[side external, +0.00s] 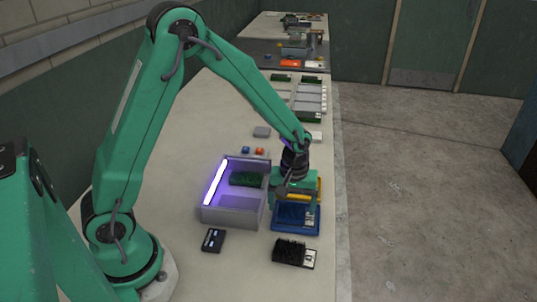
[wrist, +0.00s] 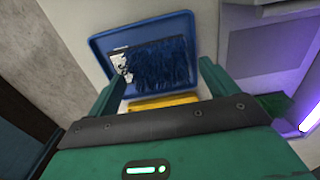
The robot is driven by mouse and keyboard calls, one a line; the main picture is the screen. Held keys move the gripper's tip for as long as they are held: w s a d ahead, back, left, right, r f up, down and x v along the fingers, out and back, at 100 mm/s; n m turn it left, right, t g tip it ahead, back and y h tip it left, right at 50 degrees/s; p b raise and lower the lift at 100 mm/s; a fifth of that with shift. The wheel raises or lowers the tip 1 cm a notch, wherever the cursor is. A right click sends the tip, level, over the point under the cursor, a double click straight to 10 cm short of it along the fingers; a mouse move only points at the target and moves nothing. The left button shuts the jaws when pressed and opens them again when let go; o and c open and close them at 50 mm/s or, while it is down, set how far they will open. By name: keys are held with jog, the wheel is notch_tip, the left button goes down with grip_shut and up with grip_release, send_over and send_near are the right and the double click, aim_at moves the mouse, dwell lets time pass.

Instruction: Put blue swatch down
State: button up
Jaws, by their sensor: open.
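The blue swatch (side external: 290,214), dark blue and tufted with a white patterned label at one end, lies in a blue tray (side external: 296,232). In the wrist view the swatch (wrist: 160,64) lies inside the rim of the tray (wrist: 97,44), with its label at the left. My gripper (side external: 299,200) is over the tray. In the wrist view my gripper's fingers (wrist: 163,75) are apart, with nothing clamped between them. A yellow bar (wrist: 162,101) shows between the fingers, near the tray's near edge; I cannot tell what it belongs to.
A grey open box (side external: 233,216) with a glowing purple lamp (side external: 215,183) stands just left of the tray and holds a green swatch (side external: 247,179). A black swatch (side external: 289,252) and a small dark device (side external: 213,240) lie in front. The bench's right edge is close.

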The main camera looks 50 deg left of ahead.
aim_at(290, 208)
notch_tip(290, 208, up, 12)
dwell(0.6)
dwell(0.5)
jog(key=s+a+r+m+t, duration=0.2)
jog(key=s+r+m, duration=0.2)
jog(key=s, duration=0.5)
jog(key=s+a+r+m+t, duration=0.2)
jog(key=s+r+m, duration=0.3)
jog(key=s, duration=0.3)
jog(key=shift+s+r+t, duration=0.35)
jog(key=shift+r+t, duration=0.45)
